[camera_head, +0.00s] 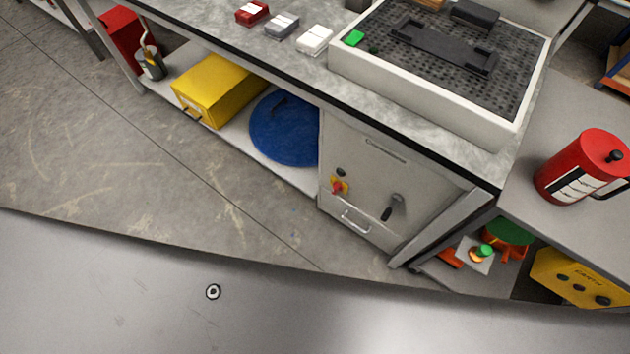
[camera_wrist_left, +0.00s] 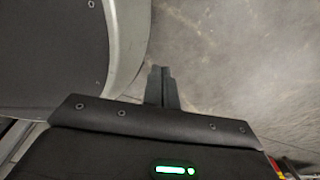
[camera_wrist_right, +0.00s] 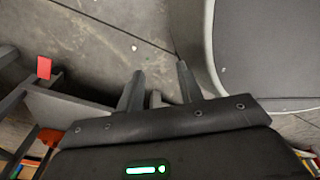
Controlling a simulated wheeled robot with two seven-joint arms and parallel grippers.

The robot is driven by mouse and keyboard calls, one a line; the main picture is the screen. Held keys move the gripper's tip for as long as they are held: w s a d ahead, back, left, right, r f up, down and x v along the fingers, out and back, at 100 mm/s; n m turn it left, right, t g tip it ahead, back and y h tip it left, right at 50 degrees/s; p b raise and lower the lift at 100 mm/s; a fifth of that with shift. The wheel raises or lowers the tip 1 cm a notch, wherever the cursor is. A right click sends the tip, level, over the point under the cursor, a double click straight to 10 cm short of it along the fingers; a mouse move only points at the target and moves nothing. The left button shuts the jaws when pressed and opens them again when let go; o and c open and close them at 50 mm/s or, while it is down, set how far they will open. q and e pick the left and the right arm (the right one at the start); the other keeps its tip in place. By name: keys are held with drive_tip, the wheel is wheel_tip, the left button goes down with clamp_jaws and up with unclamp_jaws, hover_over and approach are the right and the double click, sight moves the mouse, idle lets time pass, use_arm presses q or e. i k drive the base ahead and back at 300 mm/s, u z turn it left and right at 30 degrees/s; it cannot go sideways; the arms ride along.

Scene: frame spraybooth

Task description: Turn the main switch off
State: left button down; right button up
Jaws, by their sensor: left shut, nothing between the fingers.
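The main switch (camera_head: 338,186) is a red knob on a yellow plate. It sits on the front of a grey cabinet (camera_head: 360,150) under the bench, above a metal pull handle and left of a black lever handle (camera_head: 393,207). The knob is small, so its exact turn position is hard to tell. Neither gripper shows in the head view. In the left wrist view my left gripper (camera_wrist_left: 161,72) is shut and empty over bare floor. In the right wrist view my right gripper (camera_wrist_right: 160,70) has its fingers apart, with nothing between them.
A white-rimmed tray with a perforated black bed (camera_head: 430,95) stands on the bench (camera_head: 300,75). A yellow box (camera_head: 218,90) and a blue disc (camera_head: 285,130) lie on the lower shelf. A red canister (camera_head: 580,170) stands at right. Floor before the cabinet is clear.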

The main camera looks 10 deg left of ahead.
sight(337, 187)
drive_tip(key=z, duration=0.55)
drive_tip(key=k, duration=1.35)
drive_tip(key=z, duration=1)
drive_tip(key=i, duration=1)
drive_tip(key=u, duration=0.6)
